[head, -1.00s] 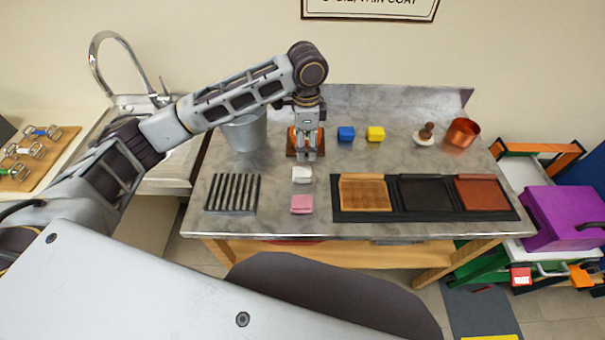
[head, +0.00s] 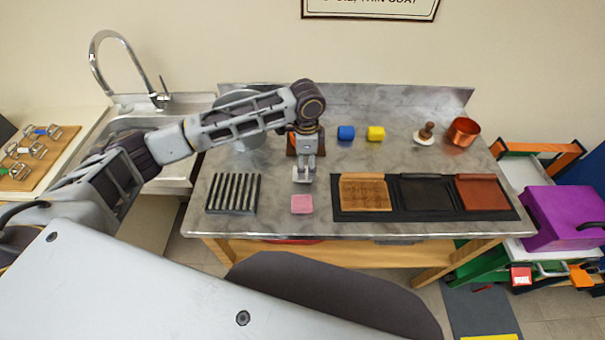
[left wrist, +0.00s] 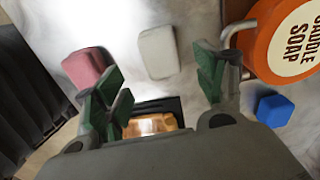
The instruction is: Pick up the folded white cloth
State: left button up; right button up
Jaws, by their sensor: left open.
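The folded white cloth (head: 300,174) lies on the grey marbled counter, just behind the pink cloth (head: 302,204). My left gripper (head: 304,176) is right above the white cloth and partly hides it in the head view. In the left wrist view the white cloth (left wrist: 158,53) lies beyond and between the green-padded fingers of the open left gripper (left wrist: 160,90), with nothing held. The pink cloth (left wrist: 84,68) shows to the left there. My right gripper is in neither view.
An orange saddle soap tin (left wrist: 285,40) is close to the right finger in the wrist view. A slatted rack (head: 233,193) stands left of the cloths, a black tray (head: 345,214) with leather panels right. Blue (head: 346,133) and yellow (head: 376,134) blocks sit behind.

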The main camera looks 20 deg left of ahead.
aim_at(307, 170)
pick_arm(q)
jog(key=shift+f, duration=0.1)
jog(key=shift+w+d+f, duration=0.1)
jog(key=shift+f, duration=1.2)
jog(key=shift+w+d+f, duration=0.1)
jog(key=shift+f, duration=1.15)
jog(key=c, duration=1.1)
jog(key=shift+r, duration=0.2)
jog(key=shift+r, duration=4.85)
